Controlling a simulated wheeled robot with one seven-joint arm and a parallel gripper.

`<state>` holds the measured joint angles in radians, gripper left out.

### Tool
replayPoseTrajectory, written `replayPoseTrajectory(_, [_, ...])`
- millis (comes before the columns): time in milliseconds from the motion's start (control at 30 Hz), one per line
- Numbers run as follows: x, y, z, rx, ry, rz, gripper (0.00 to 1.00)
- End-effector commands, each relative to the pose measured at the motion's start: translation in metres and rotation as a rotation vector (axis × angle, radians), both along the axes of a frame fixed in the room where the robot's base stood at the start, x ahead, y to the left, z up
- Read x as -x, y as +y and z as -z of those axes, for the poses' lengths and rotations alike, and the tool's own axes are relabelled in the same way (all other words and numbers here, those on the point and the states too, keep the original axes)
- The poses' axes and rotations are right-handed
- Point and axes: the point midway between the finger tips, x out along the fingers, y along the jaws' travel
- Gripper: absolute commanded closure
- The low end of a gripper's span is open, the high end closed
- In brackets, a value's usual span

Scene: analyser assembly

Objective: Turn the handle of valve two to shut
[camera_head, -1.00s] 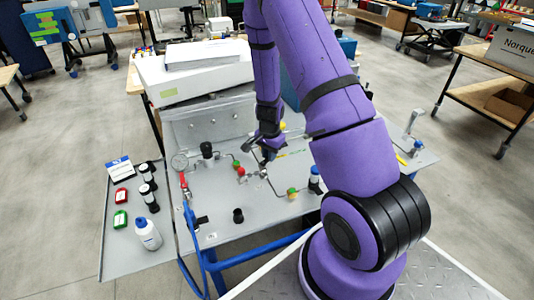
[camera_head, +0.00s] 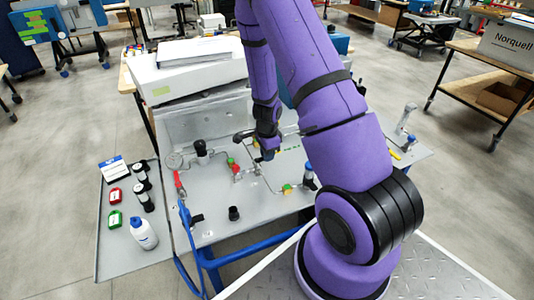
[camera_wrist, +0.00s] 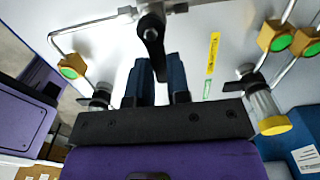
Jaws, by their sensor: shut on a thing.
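The black lever handle (camera_wrist: 153,38) of a valve is at the top middle of the wrist view, mounted on a silver pipe. Its lower end runs down between the two dark blue fingers of my gripper (camera_wrist: 160,72), which are shut on it. I cannot read a number on this valve, so I cannot tell from the picture that it is valve two. In the head view my gripper (camera_head: 266,154) is low over the grey panel (camera_head: 215,215), and the handle is mostly hidden there.
Brass fittings with green caps (camera_wrist: 68,72) (camera_wrist: 276,37) and dark-levered valves (camera_wrist: 100,97) (camera_wrist: 252,80) flank the gripper. A red knob (camera_head: 236,168) is just left of it. A blue-topped part (camera_head: 308,172) stands to the right. A white bottle (camera_head: 143,233) is on the left shelf.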

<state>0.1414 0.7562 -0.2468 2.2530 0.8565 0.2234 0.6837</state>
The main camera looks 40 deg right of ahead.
Motion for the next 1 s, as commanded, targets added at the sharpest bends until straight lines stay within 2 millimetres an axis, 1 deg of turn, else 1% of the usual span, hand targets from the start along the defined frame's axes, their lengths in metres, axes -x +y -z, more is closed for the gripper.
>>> replayPoseTrajectory(333, [0.000, 0.000, 0.000, 0.000, -0.001, 0.001, 1.00])
replayPoseTrajectory(367, [0.000, 0.000, 0.000, 0.000, -0.001, 0.001, 0.76])
replayPoseTrajectory(400, [0.000, 0.000, 0.000, 0.000, -0.001, 0.001, 0.67])
replayPoseTrajectory(433, [0.000, 0.000, 0.000, 0.000, -0.001, 0.001, 0.60])
replayPoseTrajectory(467, [0.000, 0.000, 0.000, 0.000, -0.001, 0.001, 0.57])
replayPoseTrajectory(767, [0.000, 0.000, -0.001, 0.000, -0.001, 0.000, 0.57])
replayPoseTrajectory(867, [-0.001, 0.000, -0.008, 0.001, -0.002, -0.001, 0.57])
replayPoseTrajectory(1000, [-0.001, 0.001, -0.026, 0.002, -0.004, -0.003, 0.57])
